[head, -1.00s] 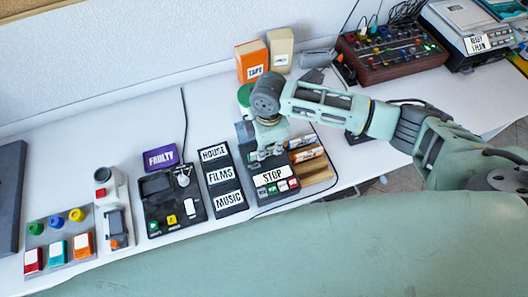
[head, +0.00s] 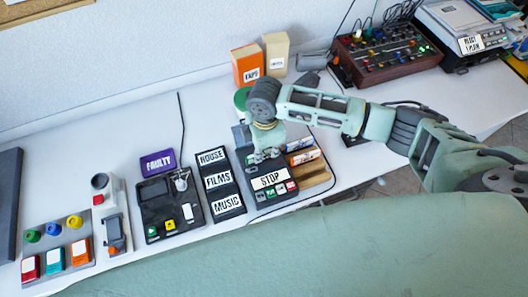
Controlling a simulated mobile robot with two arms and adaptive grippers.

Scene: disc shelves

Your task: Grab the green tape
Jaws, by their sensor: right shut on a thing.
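My right gripper (head: 266,152) reaches down over the back part of a dark machine (head: 270,192) with a white STOP label. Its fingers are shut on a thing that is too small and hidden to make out. A round green object (head: 241,97) stands behind my right wrist, partly covered by it. I cannot tell whether it is the green tape. No other clear green tape shows. My left gripper is not in view.
Left of the machine are a HOUSE, FILMS, MUSIC panel (head: 218,181), a black device (head: 168,208) and a grey tray (head: 58,250) with coloured blocks. Boxes (head: 247,66) stand behind. A knobbed console (head: 385,53) is at the back right.

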